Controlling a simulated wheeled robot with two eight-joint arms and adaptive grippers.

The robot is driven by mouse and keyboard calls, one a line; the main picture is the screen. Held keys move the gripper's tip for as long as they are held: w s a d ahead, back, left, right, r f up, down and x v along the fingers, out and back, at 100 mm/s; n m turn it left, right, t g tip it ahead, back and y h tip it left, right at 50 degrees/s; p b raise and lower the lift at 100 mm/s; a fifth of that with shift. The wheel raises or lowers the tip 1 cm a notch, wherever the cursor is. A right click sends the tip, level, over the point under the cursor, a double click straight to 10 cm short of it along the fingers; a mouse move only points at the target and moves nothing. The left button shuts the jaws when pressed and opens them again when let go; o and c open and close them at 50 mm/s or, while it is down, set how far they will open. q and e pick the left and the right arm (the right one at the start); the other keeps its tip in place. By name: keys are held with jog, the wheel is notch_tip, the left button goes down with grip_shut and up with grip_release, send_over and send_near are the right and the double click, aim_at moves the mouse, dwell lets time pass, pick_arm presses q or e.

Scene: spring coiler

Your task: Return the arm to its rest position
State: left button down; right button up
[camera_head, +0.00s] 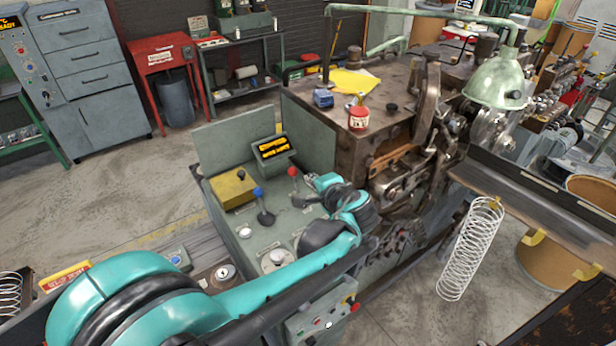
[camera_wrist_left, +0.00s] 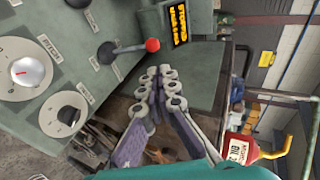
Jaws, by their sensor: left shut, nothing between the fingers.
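My left arm, teal and black, reaches in from the lower left over the control panel (camera_head: 250,243) of the spring coiler. Its gripper (camera_head: 308,189) is beside the red-knobbed lever (camera_head: 293,172). In the left wrist view, the gripper's linked grey fingers (camera_wrist_left: 160,73) are shut with nothing between them. The red knob (camera_wrist_left: 152,45) shows just beyond the fingertips, with the gripper apart from it as far as I can tell. My right gripper is not in view.
A blue-knobbed lever (camera_head: 257,192), a yellow box (camera_head: 232,188) and a small display (camera_head: 272,147) stand around the panel. A red can (camera_head: 358,117) is on the machine top. A large wire spring (camera_head: 470,248) hangs at right. Open floor (camera_head: 120,205) lies left.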

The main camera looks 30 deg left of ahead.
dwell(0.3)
pick_arm(q)
jog(key=shift+f, duration=0.1)
jog(key=s+d+f+n+h+b, duration=0.5)
jog(key=s+d+f+h+b, duration=0.4)
jog(key=s+d+f, duration=0.7)
jog(key=shift+s+n+h, duration=0.2)
jog(key=shift+n+h, duration=0.2)
jog(key=shift+h, duration=0.3)
